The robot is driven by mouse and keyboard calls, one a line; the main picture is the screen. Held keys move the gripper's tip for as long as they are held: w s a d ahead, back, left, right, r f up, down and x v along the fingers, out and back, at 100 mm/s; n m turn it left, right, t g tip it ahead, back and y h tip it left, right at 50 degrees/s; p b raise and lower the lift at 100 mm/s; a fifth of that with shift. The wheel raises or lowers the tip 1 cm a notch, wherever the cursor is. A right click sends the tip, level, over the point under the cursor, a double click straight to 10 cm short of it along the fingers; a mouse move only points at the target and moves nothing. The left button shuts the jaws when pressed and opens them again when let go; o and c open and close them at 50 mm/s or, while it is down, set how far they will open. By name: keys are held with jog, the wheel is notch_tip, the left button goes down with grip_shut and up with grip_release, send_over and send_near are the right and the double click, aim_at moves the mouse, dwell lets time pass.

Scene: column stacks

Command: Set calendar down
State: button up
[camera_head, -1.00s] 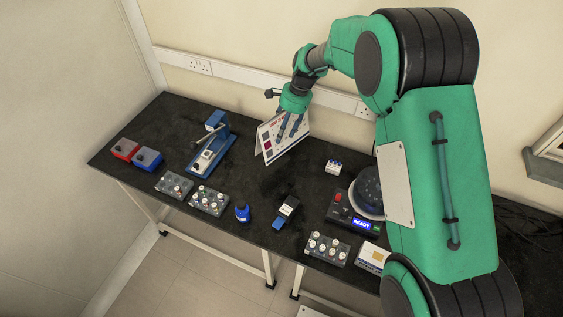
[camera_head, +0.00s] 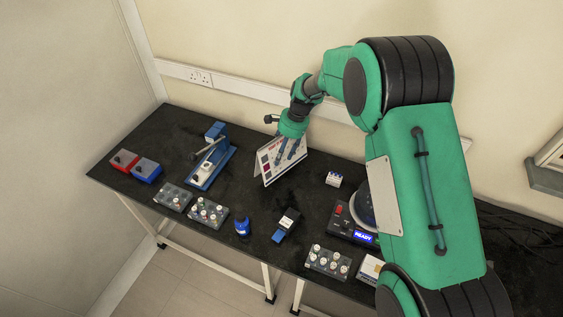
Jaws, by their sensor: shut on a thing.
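The calendar (camera_head: 267,170) is a white tent-shaped card with red and dark print. It stands upright, tilted in the picture, toward the back middle of the black table (camera_head: 290,200). My gripper (camera_head: 287,154) reaches down from above with its fingers over the calendar's front face and is shut on it. The calendar's lower edge looks at or very near the table top; I cannot tell whether it touches. The fingers hide part of the printed face.
A blue lever press (camera_head: 210,165) stands left of the calendar, and a small white block (camera_head: 333,179) lies to its right. Trays of vials (camera_head: 208,212), a blue bottle (camera_head: 242,227) and a device reading READY (camera_head: 352,230) lie nearer the front. Bare table surrounds the calendar's front.

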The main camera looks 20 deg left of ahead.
aim_at(282, 160)
jog(key=shift+f, duration=0.2)
jog(key=shift+f+b, duration=0.3)
jog(key=shift+f, duration=1.5)
jog(key=o, duration=1.3)
jog(key=shift+f, duration=0.1)
jog(key=shift+c, duration=0.2)
jog(key=p+v, duration=0.2)
jog(key=v, duration=1)
